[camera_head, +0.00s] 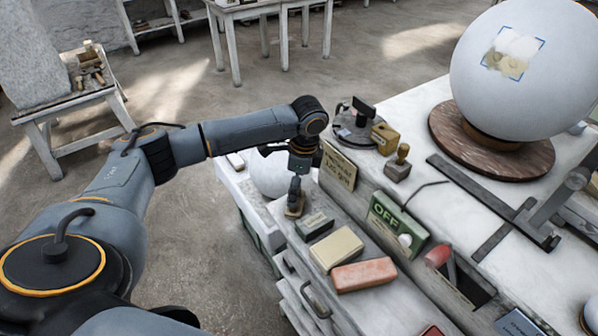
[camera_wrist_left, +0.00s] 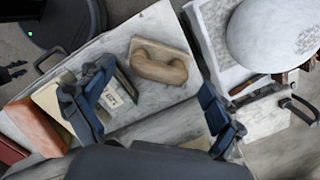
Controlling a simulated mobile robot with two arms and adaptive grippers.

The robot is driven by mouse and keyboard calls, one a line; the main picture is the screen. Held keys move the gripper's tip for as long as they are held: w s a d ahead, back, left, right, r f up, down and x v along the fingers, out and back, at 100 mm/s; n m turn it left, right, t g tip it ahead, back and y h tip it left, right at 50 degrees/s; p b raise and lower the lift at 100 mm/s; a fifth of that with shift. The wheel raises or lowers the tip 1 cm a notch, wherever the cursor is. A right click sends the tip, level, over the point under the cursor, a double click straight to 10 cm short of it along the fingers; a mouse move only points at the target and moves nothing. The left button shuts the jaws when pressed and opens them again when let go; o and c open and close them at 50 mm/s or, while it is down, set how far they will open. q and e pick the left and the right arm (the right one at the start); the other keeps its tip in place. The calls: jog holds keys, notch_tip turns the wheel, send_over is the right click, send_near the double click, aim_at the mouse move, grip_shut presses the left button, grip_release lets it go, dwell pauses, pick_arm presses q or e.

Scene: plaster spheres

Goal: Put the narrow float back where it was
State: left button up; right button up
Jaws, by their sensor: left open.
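The narrow float is most likely the piece with a rounded tan wooden handle (camera_wrist_left: 160,62), lying on the pale ledge in the left wrist view. In the head view a small brown part of it (camera_head: 294,211) shows below my left gripper (camera_head: 295,188). My left gripper is open and points down over the ledge. In the left wrist view its two fingers (camera_wrist_left: 153,108) are spread wide, with the handle ahead of the gap between them. I see nothing held.
A dark grey block (camera_head: 314,224), a cream block (camera_head: 336,249) and a red-orange block (camera_head: 364,275) line the ledge (camera_head: 300,248). A large white sphere (camera_head: 520,85) rests on a round brown base. A smaller sphere (camera_wrist_left: 275,35) lies beside the ledge.

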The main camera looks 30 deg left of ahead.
aim_at(300, 203)
pick_arm(q)
notch_tip(300, 203, up, 8)
jog(key=d+b, duration=0.1)
jog(key=shift+w+b, duration=0.15)
jog(key=shift+b, duration=0.2)
dwell(0.3)
